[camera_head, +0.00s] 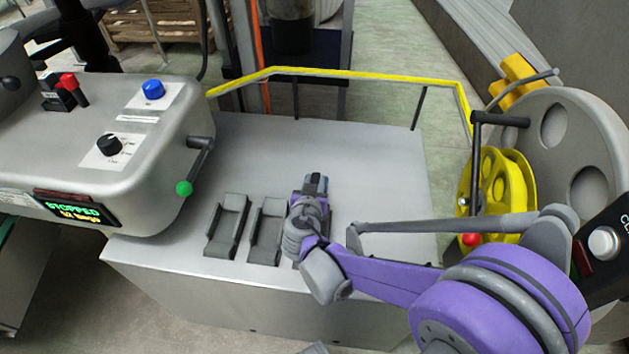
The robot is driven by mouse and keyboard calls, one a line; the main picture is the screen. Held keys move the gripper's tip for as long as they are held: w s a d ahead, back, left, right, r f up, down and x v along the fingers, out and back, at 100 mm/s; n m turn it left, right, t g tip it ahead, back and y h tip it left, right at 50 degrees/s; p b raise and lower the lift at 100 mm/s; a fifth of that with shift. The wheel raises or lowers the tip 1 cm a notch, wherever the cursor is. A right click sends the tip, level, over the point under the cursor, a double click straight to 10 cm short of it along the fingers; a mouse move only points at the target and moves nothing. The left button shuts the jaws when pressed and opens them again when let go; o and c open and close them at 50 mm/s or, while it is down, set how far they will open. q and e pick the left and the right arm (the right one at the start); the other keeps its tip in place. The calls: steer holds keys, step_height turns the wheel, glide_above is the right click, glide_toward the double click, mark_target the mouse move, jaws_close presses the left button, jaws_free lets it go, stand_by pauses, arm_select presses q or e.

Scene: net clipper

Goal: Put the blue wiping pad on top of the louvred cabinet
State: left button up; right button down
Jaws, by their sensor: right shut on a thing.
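My right gripper (316,188) is over the flat grey top of the cabinet (350,145) in the middle. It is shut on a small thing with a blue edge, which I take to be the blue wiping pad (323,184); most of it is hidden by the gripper. The gripper is at the right end of a row of dark cradles, and I cannot tell whether the pad touches the surface. No louvres show on this cabinet, so I cannot tell whether it is the louvred one. My left gripper is out of view.
Two empty dark cradles (229,226) stand left of my right gripper. A yellow rail (350,75) runs along the back edge. A grey control box (150,120) with a green-knobbed lever is at left. A yellow wheel (505,195) stands at right. The back of the top is clear.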

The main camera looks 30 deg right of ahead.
steer(key=c, duration=0.7)
jaws_free()
steer(key=shift+o, duration=0.2)
steer(key=shift+r, duration=0.1)
steer(key=shift+s+a+r, duration=0.1)
steer(key=shift+a+r, duration=0.05)
steer(key=shift+r, duration=0.05)
steer(key=p+v, duration=0.3)
steer(key=v, duration=0.8)
steer(key=shift+s+a+r, duration=0.1)
steer(key=shift+s+a, duration=0.05)
steer(key=shift+s, duration=0.1)
